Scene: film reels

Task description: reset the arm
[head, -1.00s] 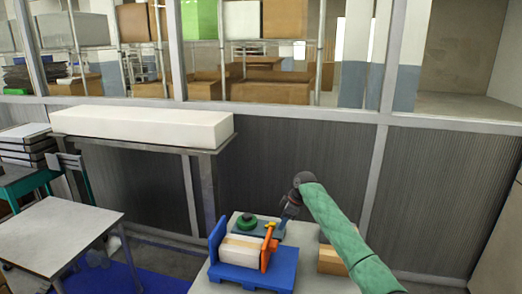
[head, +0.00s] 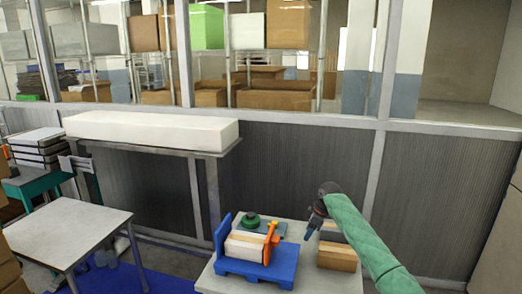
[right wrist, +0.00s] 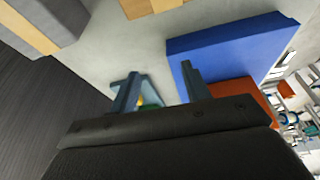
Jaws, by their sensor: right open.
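My right gripper (head: 313,230) is open and empty, above the small table between the blue stand and the cardboard boxes. Its two spread fingers also show in the right wrist view (right wrist: 160,88). The blue stand (head: 257,273) holds a pale block-like item (head: 245,247), with an upright orange part (head: 270,245) at its right side. A green round piece (head: 250,220) sits on a teal plate behind it. In the right wrist view the blue stand (right wrist: 228,45) and the orange part (right wrist: 240,95) lie beyond the fingers. My left gripper is not in view.
Cardboard boxes (head: 337,258) sit on the right of the small table (head: 215,283). A long white box (head: 150,128) lies on a higher table behind left. A bare white-topped table (head: 68,232) stands at left. A dark panelled wall (head: 285,170) closes the back.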

